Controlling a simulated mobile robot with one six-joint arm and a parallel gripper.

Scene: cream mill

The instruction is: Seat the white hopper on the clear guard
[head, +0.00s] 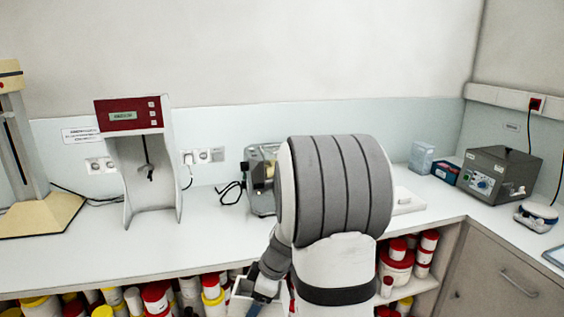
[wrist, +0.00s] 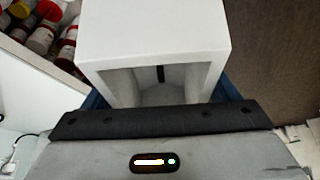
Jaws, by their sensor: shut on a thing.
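My gripper (wrist: 160,95) is shut on the white hopper (wrist: 150,38), a square-edged white piece with an open hollow side facing the wrist camera. Blue finger parts show at both sides of the hopper. In the head view my gripper (head: 263,286) is low in front of the counter, and a small pale part of the hopper (head: 243,286) shows beside it. A metal machine (head: 261,178) stands on the counter behind my arm, mostly hidden. I cannot make out the clear guard; my arm covers that area.
A red-topped instrument (head: 131,115) stands left of the machine. Shelves of jars (head: 160,297) lie below the counter (head: 90,245). The counter's front left is clear.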

